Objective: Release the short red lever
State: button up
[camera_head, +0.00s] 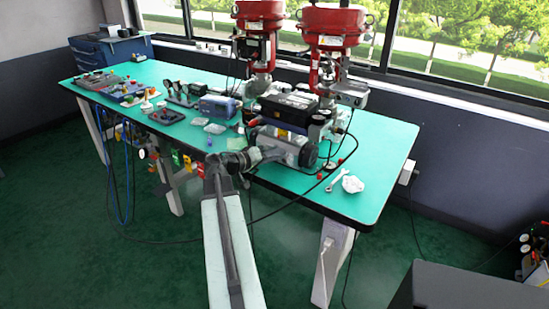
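My arm rises from the bottom of the picture and bends at the front edge of the green bench. My gripper (262,153) is at its end, against the near side of the black and grey device (296,148). The fingers are small and dark there, so I cannot tell whether they are open or shut. A small red part (253,122) shows at the left of the device, just above my gripper. It may be the short red lever, but it is too small to be sure. I cannot see whether my gripper touches it.
The green bench (386,150) carries two red-topped machines (258,12) (333,25) at the back. A wrench (338,180) and a crumpled white cloth (352,184) lie at the right. Black cables loop around the device. A dark box (465,288) stands at the lower right.

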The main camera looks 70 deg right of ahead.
jog(key=shift+c, duration=0.3)
grip_shut()
jog(key=shift+s+r+n+g+b, duration=0.1)
jog(key=shift+n+g+b, duration=0.5)
jog(key=shift+n+b, duration=0.4)
jog(key=n, duration=0.1)
jog(key=n+g+h+b, duration=0.1)
jog(key=n, duration=0.1)
jog(key=shift+r+b, duration=0.3)
jog(key=shift+r, duration=0.05)
jog(key=shift+w+r+n+g+h+b, duration=0.1)
jog(key=shift+r+n+g+h+b, duration=0.15)
jog(key=shift+n+b, duration=0.5)
jog(key=shift+w+r+n+g+h+b, duration=0.15)
jog(key=shift+r+n+h+b, duration=0.15)
jog(key=shift+n, duration=0.8)
jog(key=shift+s+r+n+g+h+b, duration=0.15)
jog(key=shift+n+h+b, duration=0.25)
jog(key=shift+n, duration=0.55)
jog(key=shift+w, duration=0.1)
jog(key=shift+o, duration=0.3)
grip_release()
